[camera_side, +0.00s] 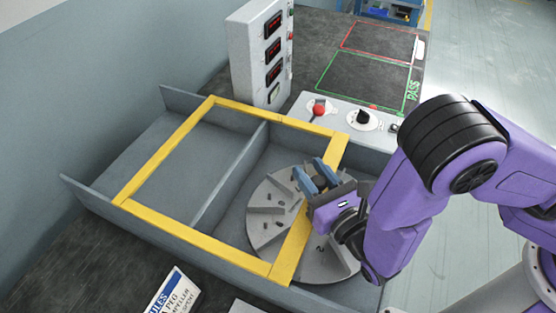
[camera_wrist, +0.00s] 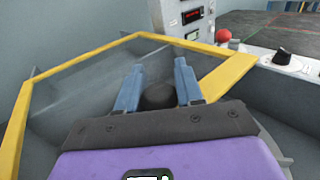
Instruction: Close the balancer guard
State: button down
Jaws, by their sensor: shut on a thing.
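The balancer guard is a yellow frame (camera_side: 165,155) with a clear pane, lying over the grey trough (camera_side: 90,197). It covers the trough's left part, and its right bar crosses the grey bladed rotor (camera_side: 267,225). The rotor's right part shows beyond that bar. My gripper (camera_side: 316,177) is at the right bar. In the wrist view the guard's frame (camera_wrist: 228,77) runs around my gripper (camera_wrist: 158,88), whose blue fingers stand on either side of a black knob (camera_wrist: 158,97). My gripper is shut on this knob. Its base is hidden by my gripper.
A grey control box (camera_side: 262,55) with red displays stands behind the trough. Beside it, a panel carries a red button (camera_side: 318,109) and a black dial (camera_side: 363,117). A dark mat (camera_side: 365,75) with red and green outlines lies behind. A sign (camera_side: 173,292) is in front.

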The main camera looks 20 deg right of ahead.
jog(key=s+d, duration=0.4)
jog(key=shift+s+d, duration=0.35)
jog(key=shift+s, duration=0.05)
jog(key=c, duration=0.7)
grip_release()
jog(key=shift+s+d, duration=0.2)
jog(key=shift+s, duration=1.65)
jog(key=shift+s+d, duration=0.2)
jog(key=shift+s, duration=1.65)
